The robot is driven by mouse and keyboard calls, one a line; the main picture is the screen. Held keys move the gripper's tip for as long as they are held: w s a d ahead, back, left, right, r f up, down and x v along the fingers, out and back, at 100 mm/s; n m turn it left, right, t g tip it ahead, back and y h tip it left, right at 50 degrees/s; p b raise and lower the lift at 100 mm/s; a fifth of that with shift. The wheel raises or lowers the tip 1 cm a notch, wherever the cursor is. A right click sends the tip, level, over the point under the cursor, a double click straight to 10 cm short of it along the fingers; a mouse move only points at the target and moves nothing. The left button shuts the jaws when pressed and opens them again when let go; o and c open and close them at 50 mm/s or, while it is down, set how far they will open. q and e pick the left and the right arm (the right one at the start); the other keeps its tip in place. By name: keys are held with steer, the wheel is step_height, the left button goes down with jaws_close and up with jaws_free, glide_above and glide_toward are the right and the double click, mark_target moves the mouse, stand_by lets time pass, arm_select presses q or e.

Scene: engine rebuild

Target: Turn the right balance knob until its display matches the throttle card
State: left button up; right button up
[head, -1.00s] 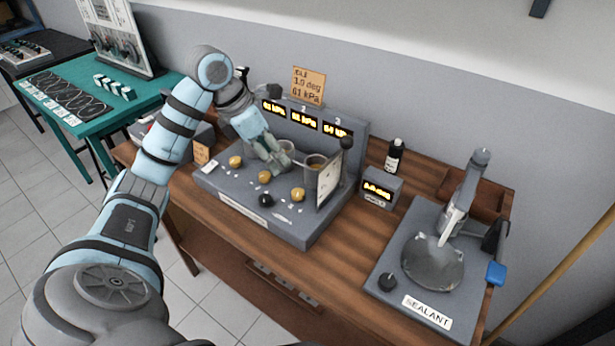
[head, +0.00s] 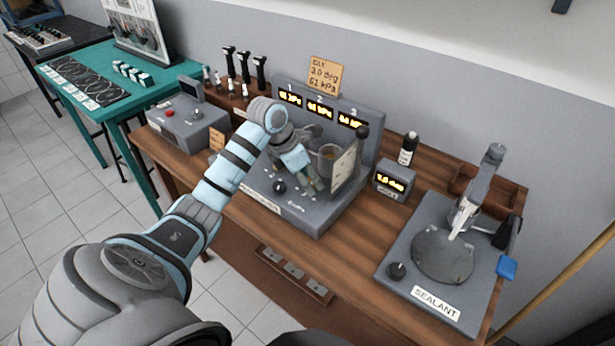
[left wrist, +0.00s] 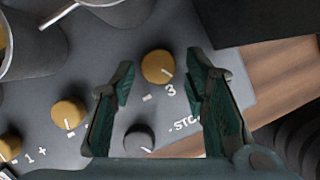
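The right balance knob, a yellow knob marked 3 (left wrist: 157,67), shows in the left wrist view with a white pointer line. My left gripper (left wrist: 160,60) is open, its fingers either side of the line to that knob; I cannot tell whether they touch it. In the head view my left gripper (head: 317,186) hangs over the right front of the grey console (head: 322,224) and hides the yellow knobs. Display 3 (head: 352,121) is lit but too blurred to read surely. The throttle card (head: 325,76) behind it seems to read 3.0 deg, 61 kPa. My right gripper is not in view.
A dark knob (head: 279,187) sits on the console front. A dark-handled upright plate (head: 345,166) and a grey cup (head: 328,154) stand close to my left gripper. A small display box (head: 393,181), a bottle (head: 408,148) and the sealant stand (head: 420,290) are on the right.

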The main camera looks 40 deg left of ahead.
arm_select(q)
jaws_close()
steer(key=shift+n, duration=0.3)
steer(key=n+p, duration=0.1)
steer(key=n+y, duration=0.1)
steer(key=n, duration=0.1)
steer(key=shift+d+y+p, duration=0.2)
steer(key=shift+y+p, duration=0.1)
steer(key=shift+p, duration=0.1)
steer(key=n+y, duration=0.1)
steer(key=n, duration=0.1)
steer(key=n+p, duration=0.1)
steer(key=n, duration=0.2)
steer(key=shift+d+y+p, duration=0.2)
steer(key=shift+y+p, duration=0.1)
steer(key=shift+y, duration=0.1)
steer(key=shift+o, duration=1.8)
jaws_free()
steer(key=shift+w, duration=0.1)
